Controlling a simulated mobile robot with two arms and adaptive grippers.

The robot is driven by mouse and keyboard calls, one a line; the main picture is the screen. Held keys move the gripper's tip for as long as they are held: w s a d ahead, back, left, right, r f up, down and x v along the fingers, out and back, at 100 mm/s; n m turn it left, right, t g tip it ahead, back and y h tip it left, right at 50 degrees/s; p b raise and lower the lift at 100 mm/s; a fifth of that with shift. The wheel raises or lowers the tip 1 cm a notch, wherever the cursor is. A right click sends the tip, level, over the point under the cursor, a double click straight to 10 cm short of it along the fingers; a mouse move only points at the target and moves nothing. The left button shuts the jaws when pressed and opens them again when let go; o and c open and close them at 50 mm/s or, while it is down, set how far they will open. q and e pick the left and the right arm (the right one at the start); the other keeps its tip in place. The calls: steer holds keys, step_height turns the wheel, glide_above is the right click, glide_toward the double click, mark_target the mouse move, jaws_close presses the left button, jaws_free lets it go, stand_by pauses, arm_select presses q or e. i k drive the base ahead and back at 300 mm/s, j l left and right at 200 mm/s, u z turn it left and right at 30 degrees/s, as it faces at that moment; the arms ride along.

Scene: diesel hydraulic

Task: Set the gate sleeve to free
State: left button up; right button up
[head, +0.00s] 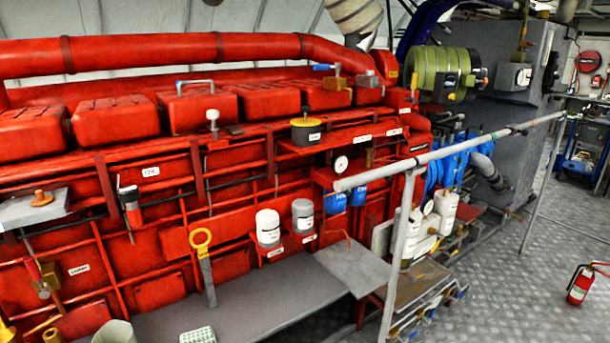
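Neither of my grippers is in view. No part that I can clearly identify as the gate sleeve shows, so I cannot tell its setting. A grey pipe handrail (470,147) runs from the middle of the head view towards the back right. Its near end is an open pipe end, close to the red engine's front side. A grey post (402,255) holds it up near that end, and a second post (541,190) stands farther back. The joint of rail and near post is too small to read for a separate sleeve.
A long red engine (230,195) fills the left and middle. A grey ledge (250,305) runs along its foot, with a yellow ring-handled tool (201,240) above it. A fire extinguisher (579,285) stands at the right. The chequered floor (500,285) beyond the near post is mostly clear.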

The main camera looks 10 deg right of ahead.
mark_target(517, 128)
steer(key=i+l, duration=0.1)
steer(key=l, duration=0.3)
steer(key=i+l, duration=0.1)
steer(key=l, duration=0.35)
steer(key=i+l, duration=0.1)
steer(key=l, duration=0.3)
steer(key=i+l+z, duration=0.1)
steer(key=l, duration=0.3)
steer(key=i+l, duration=0.15)
steer(key=l, duration=0.3)
steer(key=i+l, duration=0.15)
steer(key=l, duration=0.25)
steer(key=i+l, duration=0.1)
steer(key=l, duration=0.3)
steer(key=i+l, duration=0.1)
steer(key=l, duration=0.3)
steer(key=z, duration=0.05)
